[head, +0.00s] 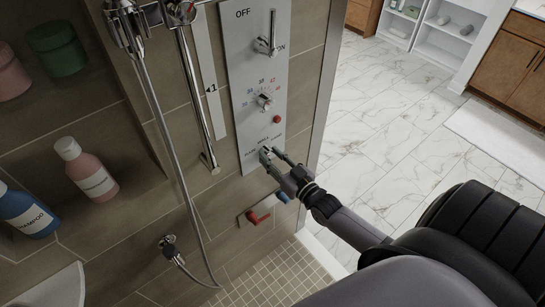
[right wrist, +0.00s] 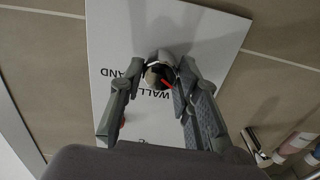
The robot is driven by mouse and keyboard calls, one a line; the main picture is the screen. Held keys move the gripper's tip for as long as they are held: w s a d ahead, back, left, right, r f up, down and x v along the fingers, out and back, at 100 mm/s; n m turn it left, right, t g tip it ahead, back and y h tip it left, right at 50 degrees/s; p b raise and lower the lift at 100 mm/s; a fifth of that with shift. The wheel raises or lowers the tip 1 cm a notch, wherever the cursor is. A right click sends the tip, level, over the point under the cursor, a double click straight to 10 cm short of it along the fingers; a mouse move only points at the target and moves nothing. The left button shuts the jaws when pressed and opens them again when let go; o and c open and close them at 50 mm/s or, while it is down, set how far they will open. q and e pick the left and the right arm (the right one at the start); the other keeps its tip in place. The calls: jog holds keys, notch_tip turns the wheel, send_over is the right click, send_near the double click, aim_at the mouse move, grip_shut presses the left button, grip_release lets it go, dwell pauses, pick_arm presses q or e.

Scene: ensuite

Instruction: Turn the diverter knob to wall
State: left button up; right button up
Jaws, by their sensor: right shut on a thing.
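The diverter knob (right wrist: 154,76) is a small round knob low on the pale shower panel (head: 246,60). It carries a red pointer mark. In the right wrist view the panel's lettering is upside down, with WALL beside the knob and HAND to the left. The red mark slants down to the right, at the right end of WALL. My right gripper (head: 268,155) is shut on the knob, with one finger on each side; it also shows in the right wrist view (right wrist: 160,88). Fingers hide part of the lettering. My left gripper is out of view.
Above the knob are a red button (head: 277,119), a temperature dial (head: 265,102) and an ON/OFF lever (head: 268,46). A shower hose (head: 165,130) hangs left. Red (head: 258,217) and blue (head: 282,197) handles sit below. Bottles (head: 88,172) stand in a left niche.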

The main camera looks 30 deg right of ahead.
jog(key=m, duration=1.1)
jog(key=shift+b, duration=0.35)
jog(key=shift+m, duration=0.3)
jog(key=o, duration=1.2)
jog(key=shift+c, duration=0.2)
jog(key=shift+s, duration=0.1)
jog(key=shift+s+f, duration=0.1)
jog(key=shift+s, duration=0.2)
jog(key=s, duration=1.1)
jog(key=shift+d, duration=0.45)
